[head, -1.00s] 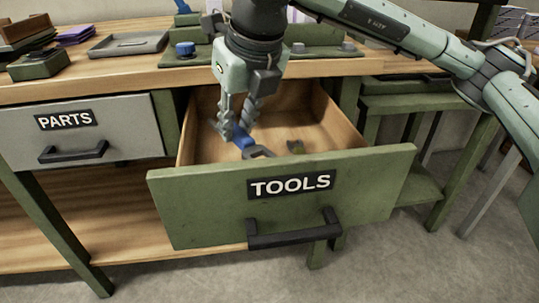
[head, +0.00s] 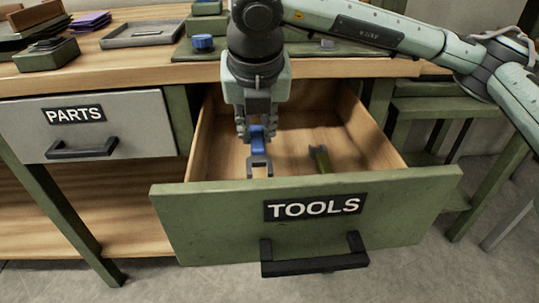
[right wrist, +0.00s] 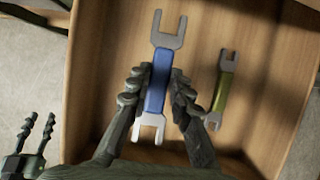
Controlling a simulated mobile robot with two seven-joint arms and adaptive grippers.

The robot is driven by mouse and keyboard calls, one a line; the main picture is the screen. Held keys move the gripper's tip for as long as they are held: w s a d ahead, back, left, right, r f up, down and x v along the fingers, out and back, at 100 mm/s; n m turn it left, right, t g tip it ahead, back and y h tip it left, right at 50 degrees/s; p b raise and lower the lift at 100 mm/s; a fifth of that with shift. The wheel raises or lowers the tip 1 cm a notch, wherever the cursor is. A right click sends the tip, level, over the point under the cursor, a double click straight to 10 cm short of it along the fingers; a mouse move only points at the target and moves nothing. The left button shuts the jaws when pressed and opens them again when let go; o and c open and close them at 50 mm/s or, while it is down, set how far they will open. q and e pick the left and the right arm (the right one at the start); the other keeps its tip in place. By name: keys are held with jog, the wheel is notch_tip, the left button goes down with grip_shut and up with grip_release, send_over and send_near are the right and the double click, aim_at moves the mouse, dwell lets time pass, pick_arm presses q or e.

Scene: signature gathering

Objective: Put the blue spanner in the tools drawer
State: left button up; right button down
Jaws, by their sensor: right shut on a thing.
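The tools drawer (head: 215,225), with a green front and wooden inside, stands pulled open under the bench. My right gripper (head: 257,128) points down over the inside of the drawer. It is shut on the blue spanner (head: 259,143), gripping its blue handle with a finger on each side. In the right wrist view the spanner (right wrist: 159,84) shows both grey open ends, over the drawer's wooden floor. I cannot tell whether its lower end touches the floor. My left gripper (right wrist: 38,132) shows at the lower left of the right wrist view, fingers apart and empty.
A green spanner (head: 320,158) lies in the drawer, right of the blue one. The shut parts drawer (head: 120,115) is to the left. The bench top (head: 120,68) overhangs behind, with a grey tray (head: 145,35) on it. The drawer floor between the spanners is clear.

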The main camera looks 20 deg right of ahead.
aim_at(258, 172)
notch_tip(258, 172, down, 7)
jog(key=shift+s+f, duration=0.1)
jog(key=c, duration=1.4)
grip_release()
jog(key=shift+o, duration=0.2)
jog(key=v, duration=1.2)
jog(key=shift+s+a, duration=0.1)
jog(key=shift+a, duration=0.05)
